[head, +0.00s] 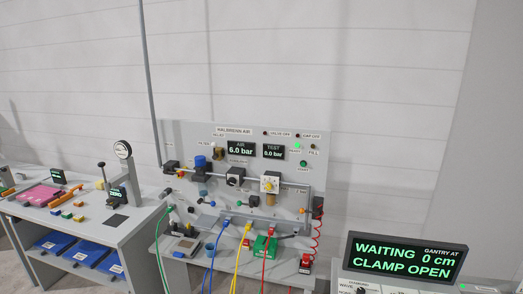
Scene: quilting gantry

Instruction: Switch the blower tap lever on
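A grey air panel (240,140) stands against the wall in the middle of the head view, with pipes, valves and small coloured handles on it. A blue knob (200,162) sits higher up. I cannot tell which of these small parts is the blower tap lever, or how it is set. The panel displays read "AIR 6.0 bar" (241,150) and "TEST 0.0 bar" (274,152). Neither of my grippers shows in the head view.
Green, blue, yellow and red hoses (239,262) hang in front of the panel. A red coiled hose (318,235) hangs at its right. A grey bench (90,228) with blue bins stands left. A display (405,258) at lower right reads "WAITING", "CLAMP OPEN".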

